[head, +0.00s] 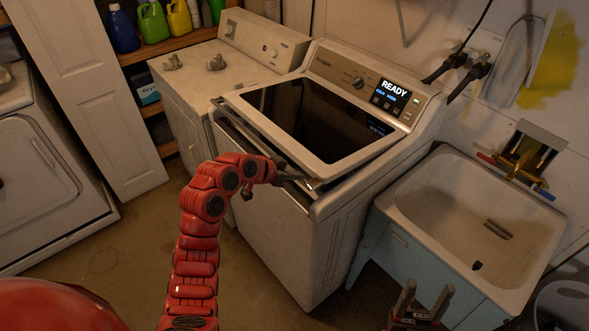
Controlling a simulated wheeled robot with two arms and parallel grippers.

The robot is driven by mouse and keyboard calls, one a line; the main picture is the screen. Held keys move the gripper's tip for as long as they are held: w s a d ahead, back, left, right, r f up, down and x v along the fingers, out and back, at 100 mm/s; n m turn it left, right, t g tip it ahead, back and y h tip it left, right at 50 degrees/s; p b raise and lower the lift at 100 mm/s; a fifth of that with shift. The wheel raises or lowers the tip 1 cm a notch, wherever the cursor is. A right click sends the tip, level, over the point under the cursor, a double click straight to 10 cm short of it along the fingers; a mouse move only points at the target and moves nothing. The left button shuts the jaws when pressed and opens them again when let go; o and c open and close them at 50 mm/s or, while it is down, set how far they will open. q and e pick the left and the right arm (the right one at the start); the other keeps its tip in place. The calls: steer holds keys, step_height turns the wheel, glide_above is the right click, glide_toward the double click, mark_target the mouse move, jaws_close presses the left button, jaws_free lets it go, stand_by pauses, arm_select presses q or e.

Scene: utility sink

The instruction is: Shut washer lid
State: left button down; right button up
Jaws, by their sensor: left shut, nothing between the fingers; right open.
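The white top-loading washer (290,235) stands in the middle, its panel (375,85) lit with "READY". Its lid (240,107), a light frame around dark glass, is low over the top opening. A dark gap shows along the lid's front edge, so it looks slightly raised. My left gripper (308,183) is shut and empty at the lid's front right corner; I cannot tell whether it touches the lid. My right gripper (419,302) is open and empty, low in front of the sink, away from the washer.
A utility sink (400,213) with a brass faucet (524,172) stands right of the washer. Another white machine (180,100) with knobs stands close on its left. Shelves with bottles (152,22) are behind. Open floor (125,260) lies at front left.

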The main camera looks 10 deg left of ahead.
arm_select(q)
steer(key=shift+t+h, duration=0.5)
steer(key=shift+t, duration=0.2)
steer(key=f+b, duration=0.2)
steer(key=b, duration=0.1)
steer(key=f+b, duration=0.3)
steer(key=s+f+b, duration=0.1)
steer(key=f+b, duration=0.1)
steer(key=b, duration=0.1)
steer(key=shift+a+f, duration=0.25)
steer(key=shift+a, duration=0.05)
